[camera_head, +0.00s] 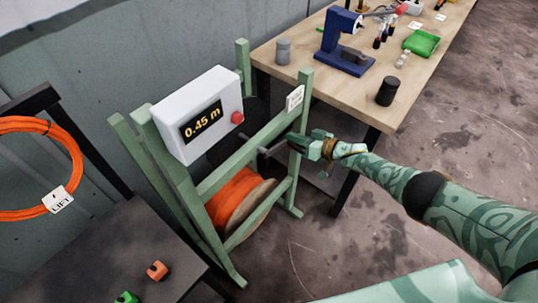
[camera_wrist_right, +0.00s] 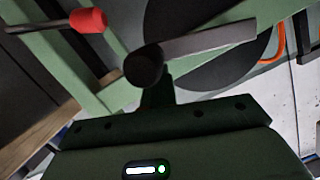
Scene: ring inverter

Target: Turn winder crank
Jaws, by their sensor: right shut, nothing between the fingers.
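The winder is a green frame (camera_head: 240,157) with an orange cable spool (camera_head: 238,200). A white counter box (camera_head: 170,110) on it reads 0.45 m and has a red button (camera_head: 237,117). The crank's grey bar (camera_wrist_right: 212,39) and its round dark knob (camera_wrist_right: 143,67) show in the right wrist view; in the head view the crank is small and partly hidden. My right gripper (camera_head: 298,145) is shut and empty at the winder's right side, close to the crank. In the wrist view its narrow fingers (camera_wrist_right: 158,92) end just below the knob; contact cannot be told. My left gripper is not in view.
A wooden bench (camera_head: 305,70) behind holds a blue press (camera_head: 345,45), a black cylinder (camera_head: 386,91) and a green tray (camera_head: 421,42). A dark table (camera_head: 110,245) at left carries small blocks; an orange cable coil (camera_head: 75,170) hangs there. Floor at right is clear.

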